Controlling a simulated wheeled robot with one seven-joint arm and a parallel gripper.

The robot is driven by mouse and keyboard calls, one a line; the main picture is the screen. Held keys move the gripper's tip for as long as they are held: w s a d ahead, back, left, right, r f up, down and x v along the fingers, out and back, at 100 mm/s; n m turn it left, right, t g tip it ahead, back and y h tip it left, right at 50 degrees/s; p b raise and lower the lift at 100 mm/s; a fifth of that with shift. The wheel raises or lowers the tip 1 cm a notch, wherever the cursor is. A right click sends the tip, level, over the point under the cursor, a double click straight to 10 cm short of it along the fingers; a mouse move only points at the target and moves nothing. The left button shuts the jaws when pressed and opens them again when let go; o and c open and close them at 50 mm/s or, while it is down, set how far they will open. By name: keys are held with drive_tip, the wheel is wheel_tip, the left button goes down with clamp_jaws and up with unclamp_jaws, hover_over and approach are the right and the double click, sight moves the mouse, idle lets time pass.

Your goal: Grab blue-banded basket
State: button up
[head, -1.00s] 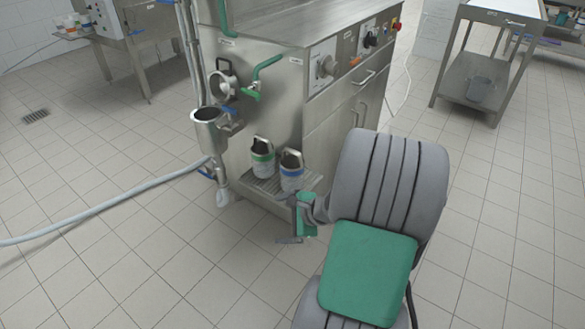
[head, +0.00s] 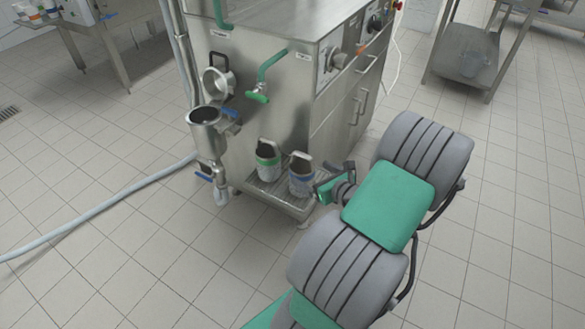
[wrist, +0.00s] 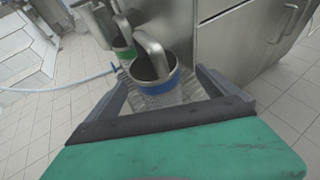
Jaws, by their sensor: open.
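The blue-banded basket (head: 301,177) is a pale mesh cup with an upright metal handle. It stands on a small slatted shelf (head: 285,204) at the machine's front. In the wrist view the blue-banded basket (wrist: 158,88) stands upright just ahead, between the lines of my two fingers. My gripper (wrist: 161,76) is open and empty, with a finger to each side of the basket's near part; I cannot tell if either touches. In the head view my gripper (head: 320,182) is right of the basket, its fingers partly hidden. The green-banded basket (head: 268,161) stands left of it.
The steel machine (head: 330,110) rises behind the shelf, with a green-handled tap (head: 258,97) and a funnel (head: 205,125) to the left. A pale hose (head: 110,212) runs across the tiled floor. A steel table (head: 465,55) stands at upper right. The right floor is clear.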

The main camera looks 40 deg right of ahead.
sight(297, 166)
drive_tip(key=b+x, duration=0.1)
drive_tip(key=x, duration=0.1)
drive_tip(key=b+x, duration=0.1)
drive_tip(key=x, duration=0.5)
drive_tip(key=shift+w+a+r+b, duration=0.15)
drive_tip(key=shift+a+b, duration=0.25)
drive_tip(key=shift+a, duration=0.05)
drive_tip(key=shift+w, duration=0.1)
drive_tip(key=shift+r, duration=0.1)
drive_tip(key=c, duration=1.7)
